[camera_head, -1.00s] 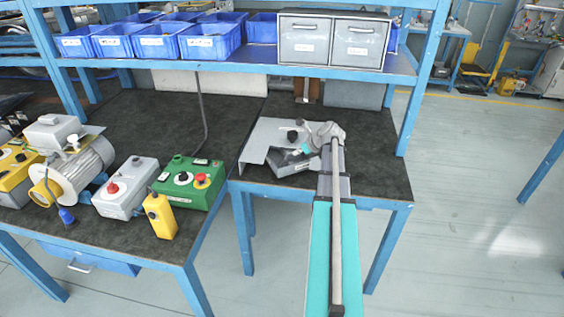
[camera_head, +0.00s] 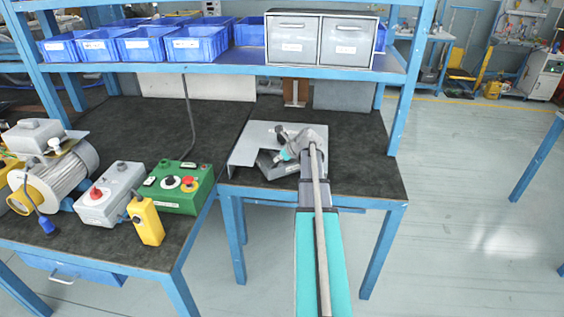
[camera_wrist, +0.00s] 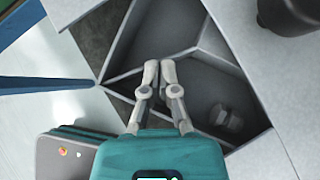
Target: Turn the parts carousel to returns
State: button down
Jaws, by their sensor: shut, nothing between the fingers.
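The parts carousel (camera_head: 279,169) is a grey tray low on the right-hand bench, partly under a flat grey cover plate (camera_head: 248,142). In the wrist view it (camera_wrist: 210,78) shows thin walls dividing it into compartments. One compartment holds a small grey part (camera_wrist: 226,118). My gripper (camera_wrist: 160,68) is shut and empty, its fingertips close together over the carousel beside a divider wall. I cannot tell whether they touch the wall. In the head view my gripper (camera_head: 284,155) is small and partly hidden by my arm. No compartment label is readable.
A dark round knob (camera_wrist: 290,12) stands on the cover. A green control box (camera_head: 180,188), a yellow pendant (camera_head: 147,221) and a motor blower (camera_head: 62,175) sit on the left bench. A shelf (camera_head: 225,63) with blue bins and grey drawers hangs above. The right bench end is clear.

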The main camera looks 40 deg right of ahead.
aim_at(266, 165)
jog(key=shift+b+x, duration=0.95)
jog(key=shift+x, duration=0.7)
dwell(0.4)
jog(key=shift+w, duration=0.1)
